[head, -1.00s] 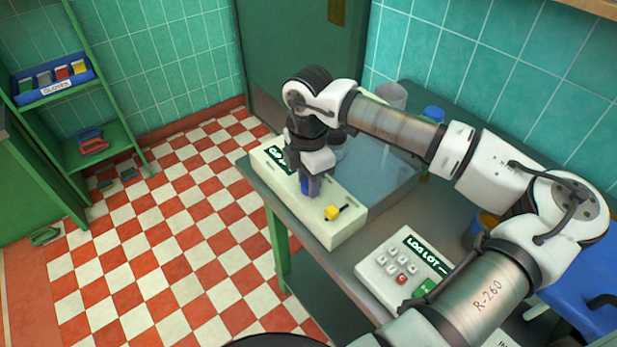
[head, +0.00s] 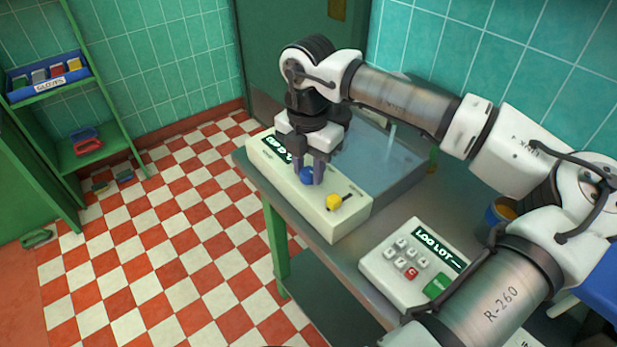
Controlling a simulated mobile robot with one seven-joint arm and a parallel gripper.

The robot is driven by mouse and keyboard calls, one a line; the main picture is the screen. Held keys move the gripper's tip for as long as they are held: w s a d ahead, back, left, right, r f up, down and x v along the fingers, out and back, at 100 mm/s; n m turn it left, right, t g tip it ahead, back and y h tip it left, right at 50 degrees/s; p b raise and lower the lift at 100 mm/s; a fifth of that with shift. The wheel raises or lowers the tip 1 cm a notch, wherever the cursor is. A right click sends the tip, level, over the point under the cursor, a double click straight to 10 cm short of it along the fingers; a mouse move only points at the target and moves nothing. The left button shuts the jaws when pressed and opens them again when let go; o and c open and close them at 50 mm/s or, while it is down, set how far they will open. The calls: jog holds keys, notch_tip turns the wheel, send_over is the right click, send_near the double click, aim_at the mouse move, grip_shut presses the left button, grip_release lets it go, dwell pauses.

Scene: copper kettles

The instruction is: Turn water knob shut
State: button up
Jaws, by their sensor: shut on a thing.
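A blue knob (head: 307,176) sits on the top face of a cream control box (head: 350,222) on the metal table. My gripper (head: 312,172) points down over it, with a finger on either side, shut on the blue knob. A yellow knob (head: 334,202) with a dark pointer stands nearer on the same box. The label at the far end of the box is partly hidden by my gripper. Which knob is for water cannot be read.
A cream keypad (head: 412,262) marked LOG LOT stands on the table (head: 300,215) to the right.

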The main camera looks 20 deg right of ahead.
aim_at(309, 172)
jog(key=n+b, duration=0.4)
jog(key=n, duration=0.2)
jog(key=shift+f+n, duration=0.15)
jog(key=shift+n, duration=0.15)
jog(key=n+b, duration=0.2)
jog(key=n, duration=0.4)
jog(key=shift+b, duration=0.35)
jog(key=shift+r+n, duration=0.2)
jog(key=shift+n, duration=0.1)
jog(key=o, duration=1)
jog(key=shift+c, duration=0.2)
notch_tip(309, 172, up, 14)
jog(key=shift+f, duration=0.15)
